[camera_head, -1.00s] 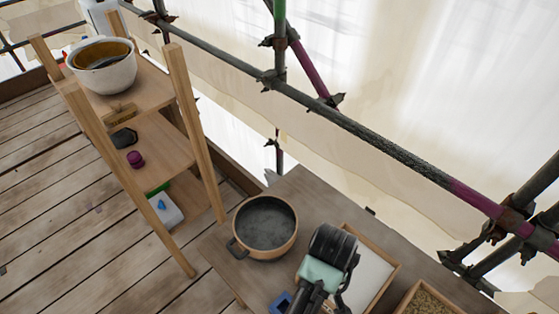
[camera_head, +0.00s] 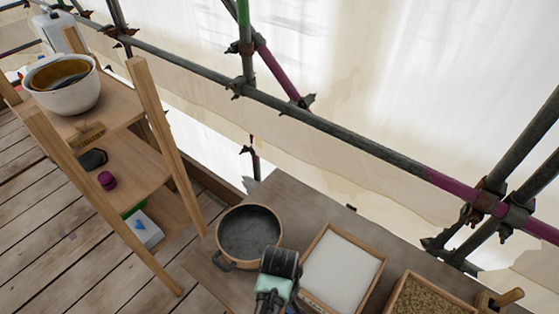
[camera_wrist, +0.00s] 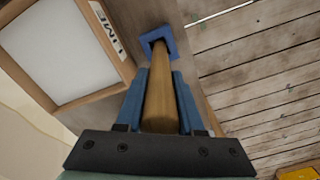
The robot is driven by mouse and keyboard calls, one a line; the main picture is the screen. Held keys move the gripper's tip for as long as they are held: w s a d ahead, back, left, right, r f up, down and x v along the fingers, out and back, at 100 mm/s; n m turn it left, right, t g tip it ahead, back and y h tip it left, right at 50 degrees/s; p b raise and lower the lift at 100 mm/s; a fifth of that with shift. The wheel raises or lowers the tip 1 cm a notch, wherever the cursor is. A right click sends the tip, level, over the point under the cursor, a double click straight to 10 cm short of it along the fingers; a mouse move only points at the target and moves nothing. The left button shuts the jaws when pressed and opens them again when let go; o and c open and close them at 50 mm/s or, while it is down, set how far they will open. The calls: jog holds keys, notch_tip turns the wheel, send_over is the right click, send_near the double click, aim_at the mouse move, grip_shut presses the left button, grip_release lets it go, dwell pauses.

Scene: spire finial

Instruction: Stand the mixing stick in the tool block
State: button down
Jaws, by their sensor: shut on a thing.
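The mixing stick (camera_wrist: 160,98) is a round wooden rod between the two blue-grey fingers of my gripper (camera_wrist: 159,80) in the wrist view. My gripper is shut on it. The stick points away from the wrist, and its far end overlaps the opening of the blue square tool block (camera_wrist: 171,39). Dark hole shows beside the stick's end; how deep the end sits inside, if at all, I cannot tell. In the head view my wrist (camera_head: 278,268) is at the bottom centre, hiding the stick, fingers and block.
On the bench, a round pot (camera_head: 249,238) stands close to my wrist. A wooden tray of white material (camera_head: 341,268) and a box of grains (camera_head: 437,298) lie to the right. A wooden shelf with a bowl (camera_head: 65,97) stands left. Scaffold tubes (camera_head: 350,145) run behind.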

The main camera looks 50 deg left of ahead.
jog(key=shift+f, duration=0.15)
jog(key=shift+f, duration=0.2)
jog(key=c, duration=0.5)
grip_release()
jog(key=shift+r, duration=0.1)
